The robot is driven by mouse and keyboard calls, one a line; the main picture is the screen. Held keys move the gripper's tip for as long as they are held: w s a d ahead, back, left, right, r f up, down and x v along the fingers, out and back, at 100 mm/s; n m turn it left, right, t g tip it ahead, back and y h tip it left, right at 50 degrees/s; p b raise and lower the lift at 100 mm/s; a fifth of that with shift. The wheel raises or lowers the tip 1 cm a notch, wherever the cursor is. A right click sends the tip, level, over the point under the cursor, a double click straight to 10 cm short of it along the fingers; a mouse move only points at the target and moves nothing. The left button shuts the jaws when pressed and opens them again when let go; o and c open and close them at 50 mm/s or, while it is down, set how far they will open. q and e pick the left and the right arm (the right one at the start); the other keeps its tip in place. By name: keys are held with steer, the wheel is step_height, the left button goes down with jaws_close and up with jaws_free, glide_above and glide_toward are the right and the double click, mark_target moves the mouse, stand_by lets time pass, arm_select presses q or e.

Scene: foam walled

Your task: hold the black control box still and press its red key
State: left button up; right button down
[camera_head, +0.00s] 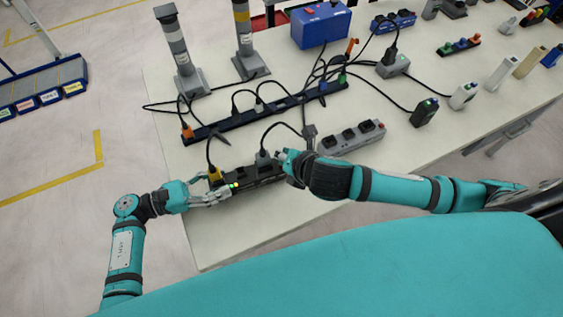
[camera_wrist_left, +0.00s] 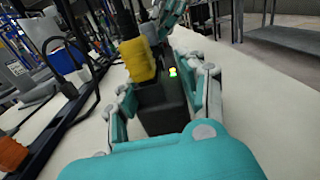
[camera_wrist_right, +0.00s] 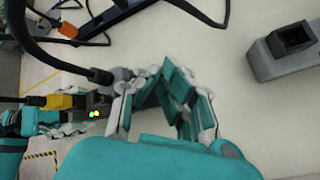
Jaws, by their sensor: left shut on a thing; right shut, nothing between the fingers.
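The black control box (camera_head: 258,176) lies near the table's front left edge, with a yellow plug (camera_head: 215,175) and a grey plug (camera_head: 263,158) in its top. Small green and yellow lights glow at its left end. My left gripper (camera_head: 216,192) is shut on that end; the left wrist view shows its fingers on both sides of the black box (camera_wrist_left: 162,108). My right gripper (camera_head: 284,158) is shut and empty at the box's right part; its closed fingers show in the right wrist view (camera_wrist_right: 165,78). I cannot tell whether they touch the box. The red key is not visible.
A grey power strip (camera_head: 350,137) with a red switch lies right of the box. A long dark strip (camera_head: 265,112) with cables lies behind it. Grey posts (camera_head: 178,50), a blue box (camera_head: 320,24) and several small devices stand farther back. The front table strip is clear.

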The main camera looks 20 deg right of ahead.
steer(key=shift+r, duration=0.6)
steer(key=shift+r, duration=2.5)
arm_select(q)
steer(key=o, duration=1.4)
